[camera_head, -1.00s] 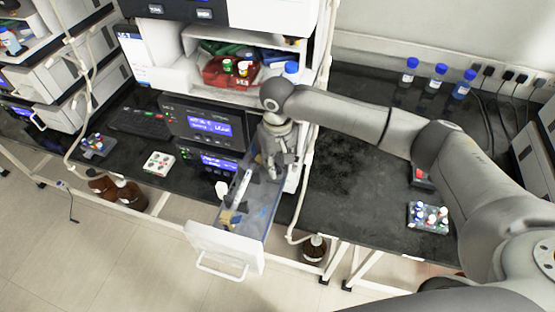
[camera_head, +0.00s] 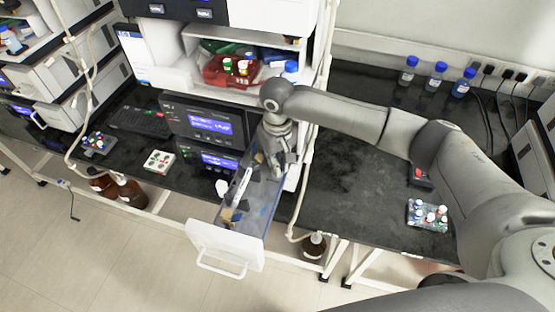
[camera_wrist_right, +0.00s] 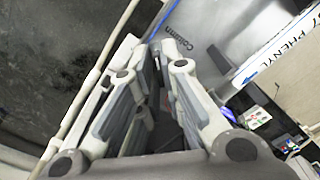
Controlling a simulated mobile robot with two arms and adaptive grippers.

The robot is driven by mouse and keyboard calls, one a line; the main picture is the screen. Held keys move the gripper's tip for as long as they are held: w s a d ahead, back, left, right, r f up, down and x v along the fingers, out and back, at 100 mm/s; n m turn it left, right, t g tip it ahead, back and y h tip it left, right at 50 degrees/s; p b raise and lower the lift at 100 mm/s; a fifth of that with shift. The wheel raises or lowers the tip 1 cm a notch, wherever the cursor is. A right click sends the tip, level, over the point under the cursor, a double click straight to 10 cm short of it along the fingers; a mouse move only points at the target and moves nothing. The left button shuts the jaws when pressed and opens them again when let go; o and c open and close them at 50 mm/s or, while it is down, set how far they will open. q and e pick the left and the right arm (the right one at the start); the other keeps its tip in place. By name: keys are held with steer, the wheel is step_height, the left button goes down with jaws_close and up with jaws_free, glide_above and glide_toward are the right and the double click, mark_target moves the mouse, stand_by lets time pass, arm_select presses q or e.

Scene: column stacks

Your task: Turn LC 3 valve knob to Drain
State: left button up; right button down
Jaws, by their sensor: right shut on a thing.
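My right gripper (camera_head: 279,168) points down at the right side of the open drawer (camera_head: 222,236), in front of the instrument stack. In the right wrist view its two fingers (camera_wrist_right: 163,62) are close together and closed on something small. This fits the valve knob, but the fingers hide it, and neither its marking nor its setting can be read. Black instrument modules with lit screens (camera_head: 211,124) stand left of the gripper. My left gripper is not in view.
A white column box with lettering (camera_wrist_right: 277,48) is close to the fingers in the wrist view. A red bin (camera_head: 226,72) sits on the shelf above. Blue-capped bottles (camera_head: 437,76) and a vial rack (camera_head: 428,214) stand to the right. The black bench between has free room.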

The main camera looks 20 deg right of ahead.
steer(key=n+p, duration=0.2)
steer(key=n, duration=0.1)
steer(key=shift+r, duration=0.2)
steer(key=n+p, duration=0.1)
steer(key=n, duration=0.1)
steer(key=shift+f+n, duration=0.1)
steer(key=shift+n, duration=0.2)
steer(key=n, duration=1.1)
steer(key=shift+n, duration=0.4)
steer(key=c, duration=1.6)
jaws_free()
step_height(320, 180, up, 12)
